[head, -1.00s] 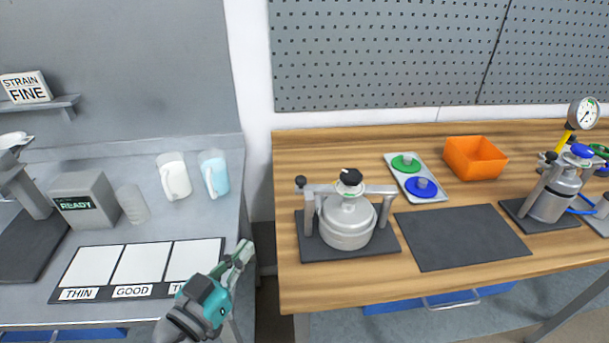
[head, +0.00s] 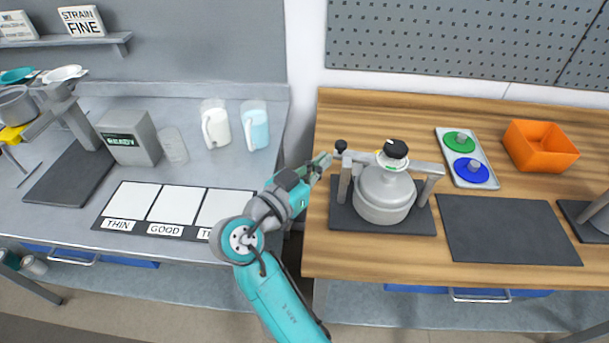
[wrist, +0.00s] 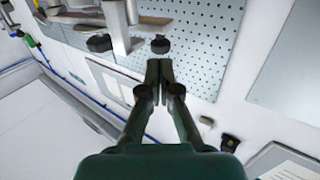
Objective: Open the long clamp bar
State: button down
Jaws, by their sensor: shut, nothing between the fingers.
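The long clamp bar (head: 425,166) is grey and lies across the top of a silver pot (head: 384,196) on the wooden bench. A black ball knob (head: 340,146) stands at the bar's left end. The bar rests on two grey posts, and a black dial (head: 396,149) sits above the pot lid. My gripper (head: 322,161) is shut and empty, just left of the ball knob in the head view. In the wrist view, my shut fingertips (wrist: 160,64) point toward a black ball (wrist: 160,45); a small gap shows between them.
A dark mat (head: 507,229) lies right of the pot. Behind it are a tray (head: 447,142) with green and blue knobbed discs and an orange bin (head: 540,146). A grey bench (head: 60,222) with cups stands at left, with a gap between benches.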

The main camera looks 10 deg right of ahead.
aim_at(337, 147)
jog(key=shift+x, duration=1.65)
jog(key=shift+w, duration=0.1)
